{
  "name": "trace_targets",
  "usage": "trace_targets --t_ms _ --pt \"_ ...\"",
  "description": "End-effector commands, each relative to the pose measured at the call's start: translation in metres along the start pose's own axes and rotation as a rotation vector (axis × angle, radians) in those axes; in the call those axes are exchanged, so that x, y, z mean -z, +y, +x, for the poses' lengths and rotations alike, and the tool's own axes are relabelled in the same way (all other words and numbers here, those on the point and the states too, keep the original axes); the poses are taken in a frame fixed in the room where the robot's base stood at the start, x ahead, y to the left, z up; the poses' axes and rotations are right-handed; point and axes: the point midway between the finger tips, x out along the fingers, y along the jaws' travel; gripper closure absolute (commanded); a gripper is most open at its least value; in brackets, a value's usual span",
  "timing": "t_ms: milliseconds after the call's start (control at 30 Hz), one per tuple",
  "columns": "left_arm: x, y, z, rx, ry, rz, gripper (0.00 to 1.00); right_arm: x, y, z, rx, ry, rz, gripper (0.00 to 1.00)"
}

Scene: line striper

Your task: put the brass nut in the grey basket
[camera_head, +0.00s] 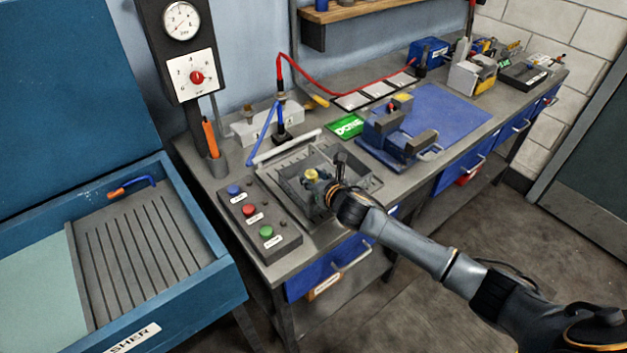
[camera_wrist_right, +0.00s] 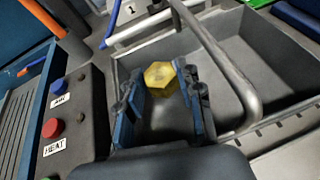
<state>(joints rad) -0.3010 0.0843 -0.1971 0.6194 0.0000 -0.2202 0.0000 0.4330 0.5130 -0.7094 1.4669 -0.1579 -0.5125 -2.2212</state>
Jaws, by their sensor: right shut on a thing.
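The brass nut (camera_wrist_right: 160,76) is a yellow six-sided piece between the blue-padded fingers of my right gripper (camera_wrist_right: 166,88). In the head view the nut (camera_head: 311,174) shows at the tips of my right gripper (camera_head: 317,181). The gripper is shut on it, over the inside of the grey basket. The grey basket (camera_head: 362,182) is an open box on the bench; its wall (camera_wrist_right: 262,60) and curved metal handle show in the wrist view. I cannot tell whether the nut touches the basket floor. My left gripper is not in view.
A button panel (camera_head: 258,219) with blue, red and green buttons stands left of the basket. A blue vise (camera_head: 402,135) and blue mat (camera_head: 450,115) are to its right. A green card (camera_head: 346,125) lies behind. A blue washer cabinet (camera_head: 120,250) stands at the left.

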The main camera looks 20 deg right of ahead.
Motion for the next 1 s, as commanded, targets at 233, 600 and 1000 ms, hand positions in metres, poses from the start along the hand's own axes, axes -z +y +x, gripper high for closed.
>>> trace_targets --t_ms 233,600,1000 --pt "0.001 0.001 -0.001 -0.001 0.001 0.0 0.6 0.015 0.0 0.006 -0.001 -0.002 -0.001 0.99" --pt "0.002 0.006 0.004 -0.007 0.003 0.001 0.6 0.021 0.0 0.009 -0.001 -0.001 -0.001 0.99" --pt "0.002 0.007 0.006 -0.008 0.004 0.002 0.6 0.026 0.0 0.011 0.0 -0.001 0.0 0.46"
